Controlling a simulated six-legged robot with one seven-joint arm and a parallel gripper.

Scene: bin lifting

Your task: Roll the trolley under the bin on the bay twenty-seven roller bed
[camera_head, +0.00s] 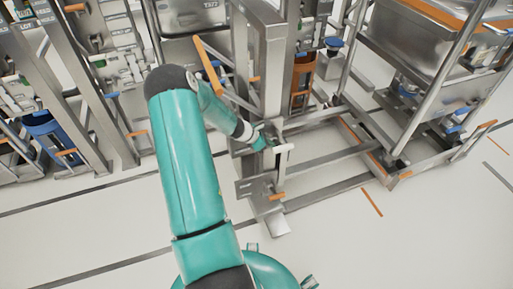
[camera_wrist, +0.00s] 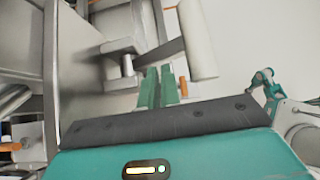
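My gripper (camera_head: 264,143) is at a pale cylindrical handle (camera_head: 284,157) on a low steel frame, which looks like the trolley (camera_head: 325,158). In the wrist view my green fingers (camera_wrist: 161,88) are just beside the pale handle (camera_wrist: 198,42) and a metal bracket (camera_wrist: 122,50). Whether they grip or touch anything is not clear. A steel bin (camera_head: 415,40) sits high in a rack at the right. Another steel bin (camera_head: 190,18) with a partly readable label stands at the top middle. No bay number is readable, so I cannot tell which bed is bay twenty-seven.
A thick upright steel post (camera_head: 268,60) stands right behind my gripper. An orange lever (camera_head: 208,66) juts out left of it. Steel racks (camera_head: 75,90) with blue and orange parts line the left. The pale floor (camera_head: 350,240) is open at the lower right.

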